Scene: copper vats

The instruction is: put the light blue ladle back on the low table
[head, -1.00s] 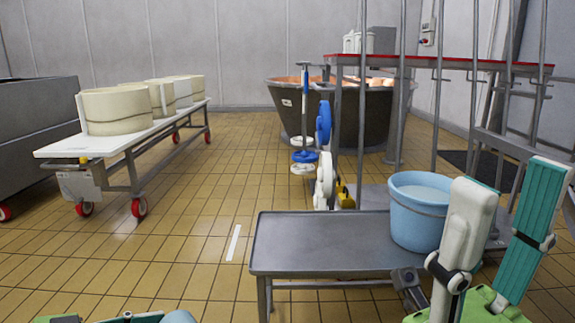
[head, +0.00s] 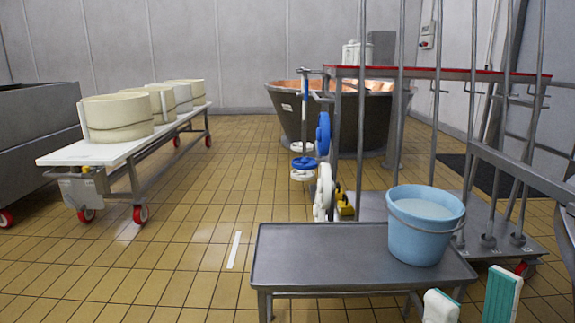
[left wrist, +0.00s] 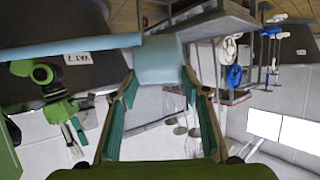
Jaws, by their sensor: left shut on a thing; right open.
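The light blue ladle (left wrist: 158,62) is in the left wrist view, held at the fingertips of my left gripper (left wrist: 160,85). Its long pale blue bar (left wrist: 70,47) runs off to the left edge. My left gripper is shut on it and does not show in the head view. The low table (head: 320,250) is a grey metal bench in the head view, its left and middle part bare. My right gripper (head: 471,302) is open and empty at the bottom right, in front of the table's right end; only its fingertips show.
A light blue bucket (head: 418,240) stands on the table's right end. Behind it is a metal rack (head: 440,72) with upright bars. A white cart (head: 110,150) with cream moulds stands at the left. A copper vat (head: 290,115) is at the back. The tiled floor left of the table is clear.

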